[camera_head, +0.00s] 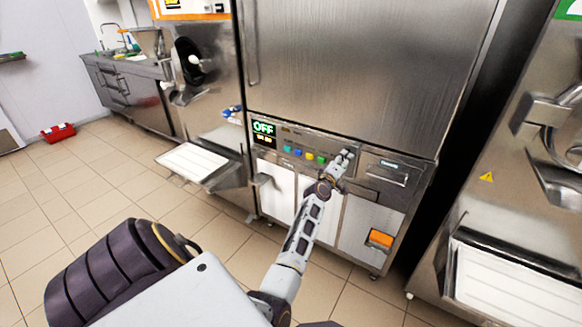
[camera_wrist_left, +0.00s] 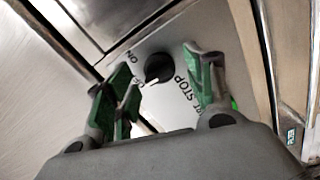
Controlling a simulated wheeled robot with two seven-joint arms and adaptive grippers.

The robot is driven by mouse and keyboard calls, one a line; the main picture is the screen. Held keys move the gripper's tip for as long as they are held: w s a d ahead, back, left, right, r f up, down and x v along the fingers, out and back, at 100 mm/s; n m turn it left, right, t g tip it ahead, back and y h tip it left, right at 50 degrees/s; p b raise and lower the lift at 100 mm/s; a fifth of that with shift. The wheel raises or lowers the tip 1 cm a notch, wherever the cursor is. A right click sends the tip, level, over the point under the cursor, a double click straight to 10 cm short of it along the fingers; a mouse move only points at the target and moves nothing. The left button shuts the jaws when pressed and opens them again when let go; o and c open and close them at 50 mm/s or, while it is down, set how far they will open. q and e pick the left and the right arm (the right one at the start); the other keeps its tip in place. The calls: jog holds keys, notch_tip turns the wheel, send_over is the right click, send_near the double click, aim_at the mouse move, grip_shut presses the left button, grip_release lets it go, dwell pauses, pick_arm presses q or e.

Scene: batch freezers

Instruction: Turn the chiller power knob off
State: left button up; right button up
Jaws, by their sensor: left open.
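The chiller power knob (camera_wrist_left: 158,67) is a round black knob on a grey metal panel in the left wrist view. ON is printed beside it, and a label partly hidden by a finger looks like OFF. Its white pointer mark is turned toward that partly hidden label. My left gripper (camera_wrist_left: 162,92) is open, with its green-padded fingers on either side of the knob; I cannot tell if they touch it. In the head view, my left gripper (camera_head: 344,160) is at the control panel and hides the knob. The panel's display (camera_head: 263,128) reads OFF in green. My right gripper is not in view.
Several coloured buttons (camera_head: 309,156) line the panel left of my gripper. A large steel door (camera_head: 365,65) is above it. Another machine (camera_head: 480,215) stands at the right, and a white tray (camera_head: 193,160) juts out at the left. A red box (camera_head: 58,132) lies on the tiled floor.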

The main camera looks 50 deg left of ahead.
pick_arm(q)
jog(key=shift+m+b, duration=6.35)
jog(key=shift+m, duration=0.75)
jog(key=shift+b, duration=0.3)
jog(key=shift+f+m, duration=0.1)
jog(key=shift+m, duration=0.2)
